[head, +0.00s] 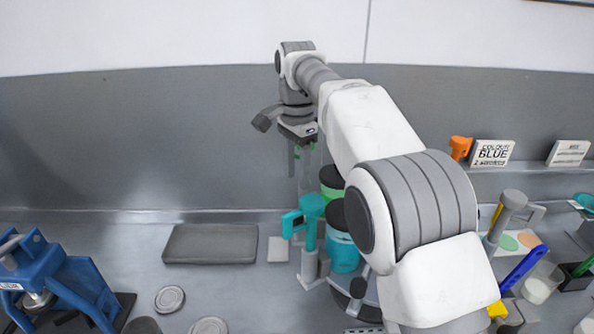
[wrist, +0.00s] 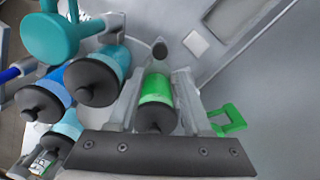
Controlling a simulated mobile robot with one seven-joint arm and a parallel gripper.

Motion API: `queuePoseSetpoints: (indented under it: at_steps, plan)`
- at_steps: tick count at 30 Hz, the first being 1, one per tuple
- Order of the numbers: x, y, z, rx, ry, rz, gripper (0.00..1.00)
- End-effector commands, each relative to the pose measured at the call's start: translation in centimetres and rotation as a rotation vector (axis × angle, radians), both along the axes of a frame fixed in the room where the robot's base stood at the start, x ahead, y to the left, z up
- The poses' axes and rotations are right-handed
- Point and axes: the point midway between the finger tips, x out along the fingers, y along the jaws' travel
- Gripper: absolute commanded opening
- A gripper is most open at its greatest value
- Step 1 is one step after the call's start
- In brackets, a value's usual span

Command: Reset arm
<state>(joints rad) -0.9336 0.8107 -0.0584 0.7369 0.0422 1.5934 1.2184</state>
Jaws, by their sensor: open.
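My gripper (head: 305,165) hangs from the raised arm in front of the grey back wall in the head view, fingers pointing down. It is open. In the wrist view its two pale fingers (wrist: 157,105) show on either side of a green jar with a black lid (wrist: 156,90); I cannot tell whether they touch it. In the head view a green jar (head: 331,190) stands partly behind my arm, right of the fingers. A teal jar with a black lid (head: 341,250) stands in front of it, also partly hidden.
A teal-handled tool (head: 311,228) stands beside the jars. A grey slab (head: 210,244), a small white block (head: 277,249) and a blue device (head: 65,285) are to the left. A "BLUE" sign (head: 491,153) is at right. The wrist view shows a green handle (wrist: 232,121).

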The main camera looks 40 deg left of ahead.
Motion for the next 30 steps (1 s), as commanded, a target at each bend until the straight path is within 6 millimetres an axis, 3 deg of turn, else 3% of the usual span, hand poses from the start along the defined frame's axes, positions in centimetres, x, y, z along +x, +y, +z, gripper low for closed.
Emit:
queuePoseSetpoints:
  at_steps: [10,14,17,22,30]
  plan:
    - [0.0,-0.1,0.0,0.001,0.000,0.000,0.49]
    - [0.7,-1.3,0.8,0.009,-0.006,0.001,0.49]
    - [1.8,-3.5,2.0,0.025,-0.019,0.008,0.49]
    - [3.6,-8.8,4.4,0.055,-0.049,0.031,0.49]
    - [4.4,-17.6,7.2,0.091,-0.110,0.073,0.49]
